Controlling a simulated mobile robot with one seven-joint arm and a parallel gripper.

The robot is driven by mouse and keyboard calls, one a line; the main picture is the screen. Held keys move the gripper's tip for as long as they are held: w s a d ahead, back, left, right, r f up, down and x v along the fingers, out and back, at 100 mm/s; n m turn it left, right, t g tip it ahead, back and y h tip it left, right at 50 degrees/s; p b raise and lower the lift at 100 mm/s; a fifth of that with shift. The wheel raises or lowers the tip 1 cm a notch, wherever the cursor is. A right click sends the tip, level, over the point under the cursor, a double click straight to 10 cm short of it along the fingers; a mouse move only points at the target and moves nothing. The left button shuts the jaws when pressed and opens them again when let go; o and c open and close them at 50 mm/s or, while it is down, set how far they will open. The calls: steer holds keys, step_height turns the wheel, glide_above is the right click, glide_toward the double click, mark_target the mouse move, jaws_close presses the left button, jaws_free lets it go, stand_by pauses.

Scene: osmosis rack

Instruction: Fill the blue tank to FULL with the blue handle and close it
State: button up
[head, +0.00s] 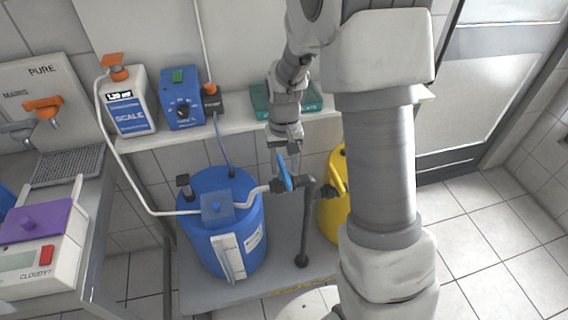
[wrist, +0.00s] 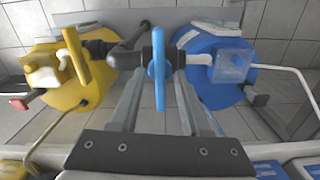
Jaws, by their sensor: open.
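The blue tank (head: 222,225) stands on a low grey platform, with a pale gauge strip (head: 228,258) on its front; its level is too small to read. The blue handle (head: 285,174) sits on a dark pipe valve at the tank's right. In the wrist view the blue handle (wrist: 158,72) is long and narrow and points lengthwise between my fingers. My gripper (wrist: 157,88) is open, one finger on each side of the handle, with visible gaps. In the head view my gripper (head: 284,148) is just above the handle. The blue tank (wrist: 222,90) is right in the wrist view.
A yellow tank (head: 335,205) with a yellow handle (wrist: 75,55) stands on the valve's other side. A dark upright pipe (head: 304,235) is close by. Floor at right is clear.

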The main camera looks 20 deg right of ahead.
mark_target(284, 168)
step_height(284, 168, up, 18)
steer(key=shift+f+p, duration=0.25)
steer(key=shift+p, duration=0.15)
stand_by(0.4)
steer(key=s+r+t, duration=0.2)
steer(key=s, duration=0.8)
steer(key=s+r+n+t, duration=0.1)
steer(key=s+r+t, duration=0.2)
steer(key=s, duration=0.7)
steer(key=shift+s+r+t, duration=0.25)
steer(key=shift+r+t, duration=0.05)
